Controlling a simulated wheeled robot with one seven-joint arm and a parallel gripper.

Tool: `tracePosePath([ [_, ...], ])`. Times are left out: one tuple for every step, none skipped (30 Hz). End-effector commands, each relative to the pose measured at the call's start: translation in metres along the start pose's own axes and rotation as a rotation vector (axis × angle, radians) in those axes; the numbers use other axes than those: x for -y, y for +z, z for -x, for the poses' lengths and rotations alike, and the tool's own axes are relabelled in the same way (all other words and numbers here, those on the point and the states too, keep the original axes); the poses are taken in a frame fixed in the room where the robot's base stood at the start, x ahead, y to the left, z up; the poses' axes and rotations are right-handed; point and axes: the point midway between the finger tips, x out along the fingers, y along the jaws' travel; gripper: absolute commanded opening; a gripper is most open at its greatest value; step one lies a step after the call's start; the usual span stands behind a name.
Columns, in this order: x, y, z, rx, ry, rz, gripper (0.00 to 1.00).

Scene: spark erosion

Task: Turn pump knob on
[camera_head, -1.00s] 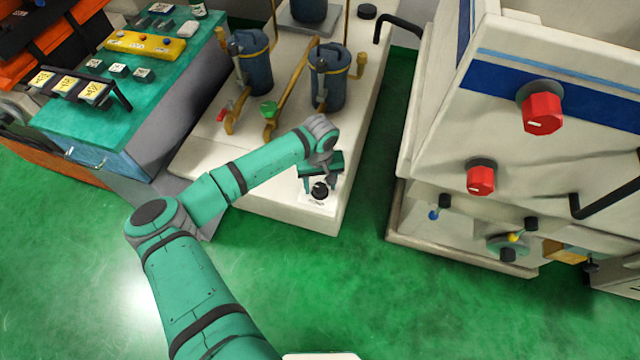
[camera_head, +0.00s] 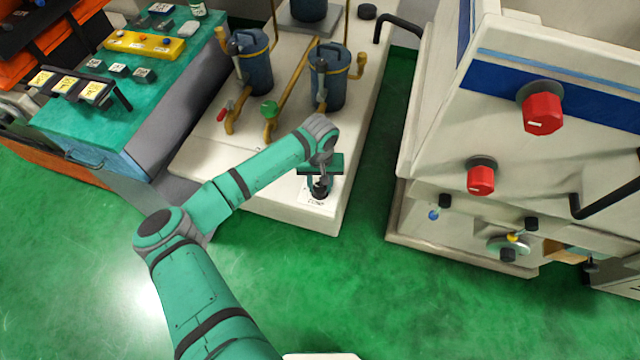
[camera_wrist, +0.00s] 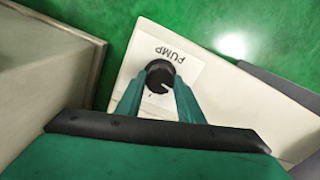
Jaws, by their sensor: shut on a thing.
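The pump knob (camera_wrist: 160,76) is a round black knob with a pale pointer line, on a white plate marked PUMP (camera_wrist: 178,62). In the head view the knob (camera_head: 320,190) sits on the front of the white pump base (camera_head: 262,196). My gripper (camera_wrist: 157,92) has its two green fingers on either side of the knob, closed on it. In the head view my gripper (camera_head: 320,182) is directly above the knob and partly hides it. The pointer line slants toward the lower right in the wrist view.
Blue pump canisters (camera_head: 328,80) with brass pipes stand behind my gripper. A white machine with red knobs (camera_head: 541,112) stands to the right. A teal bench (camera_head: 110,125) is at the left. Green floor (camera_head: 330,300) is clear in front.

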Motion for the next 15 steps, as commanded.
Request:
tracePosePath([
  [-0.0008, 0.0005, 0.0, 0.001, 0.003, -0.036, 0.12],
  [-0.0007, 0.0001, 0.0002, 0.0, 0.003, -0.061, 0.12],
  [-0.001, 0.0002, 0.0001, 0.0, 0.004, -0.097, 0.12],
  [-0.001, 0.0006, 0.0, 0.001, 0.004, -0.125, 0.12],
  [-0.0008, 0.0004, 0.0001, 0.001, 0.003, -0.153, 0.12],
  [-0.0009, 0.0001, 0.0002, -0.001, 0.004, -0.192, 0.12],
  [-0.0009, 0.0003, 0.0001, 0.0, 0.003, -0.221, 0.12],
  [-0.0007, 0.0005, 0.0001, 0.001, 0.003, -0.25, 0.12],
  [-0.0008, 0.0002, 0.0003, 0.0, 0.003, -0.286, 0.12],
  [-0.0009, 0.0001, 0.0003, -0.001, 0.003, -0.315, 0.12],
  [-0.0008, 0.0002, 0.0002, 0.0, 0.003, -0.344, 0.12],
  [-0.0006, 0.0004, 0.0003, 0.0, 0.002, -0.383, 0.12],
  [-0.0008, 0.0003, 0.0003, 0.0, 0.003, -0.411, 0.12],
  [-0.0009, 0.0001, 0.0003, -0.001, 0.003, -0.44, 0.12],
  [-0.0007, 0.0002, 0.0003, -0.001, 0.002, -0.477, 0.12],
])
